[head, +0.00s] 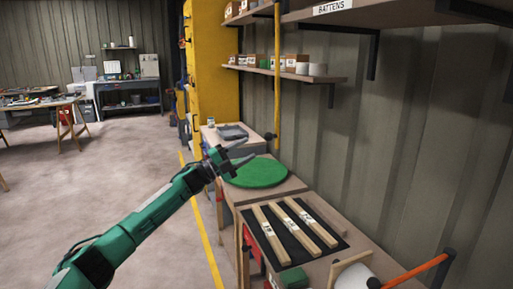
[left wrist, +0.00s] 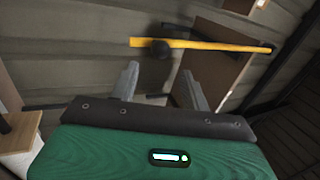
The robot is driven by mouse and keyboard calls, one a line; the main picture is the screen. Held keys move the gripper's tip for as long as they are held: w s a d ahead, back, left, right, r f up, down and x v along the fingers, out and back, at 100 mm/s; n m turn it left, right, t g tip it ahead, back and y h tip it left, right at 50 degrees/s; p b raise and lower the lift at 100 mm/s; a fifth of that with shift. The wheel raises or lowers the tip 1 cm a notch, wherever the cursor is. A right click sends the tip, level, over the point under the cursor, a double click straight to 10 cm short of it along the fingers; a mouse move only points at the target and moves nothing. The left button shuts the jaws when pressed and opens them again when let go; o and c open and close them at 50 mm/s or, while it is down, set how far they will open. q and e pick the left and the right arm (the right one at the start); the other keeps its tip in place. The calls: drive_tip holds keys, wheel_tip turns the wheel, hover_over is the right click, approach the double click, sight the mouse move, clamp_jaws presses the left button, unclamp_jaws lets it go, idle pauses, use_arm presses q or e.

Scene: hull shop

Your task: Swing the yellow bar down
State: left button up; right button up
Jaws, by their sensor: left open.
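My right gripper is not in view.
A green round mat (head: 257,173) lies on the bench below my gripper. Several wooden battens (head: 291,226) lie on a dark mat nearer. Shelves (head: 285,72) with boxes hang on the wall. A yellow cabinet (head: 214,60) stands behind. An orange rod (head: 420,268) is at lower right.

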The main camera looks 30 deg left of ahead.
use_arm(q)
drive_tip(key=v, duration=0.6)
drive_tip(key=shift+s+b, duration=0.15)
drive_tip(key=shift+b, duration=0.3)
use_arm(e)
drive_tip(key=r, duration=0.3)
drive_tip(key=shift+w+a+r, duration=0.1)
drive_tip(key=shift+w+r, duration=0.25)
use_arm(q)
drive_tip(key=shift+a+f, duration=0.1)
drive_tip(key=shift+f, duration=0.05)
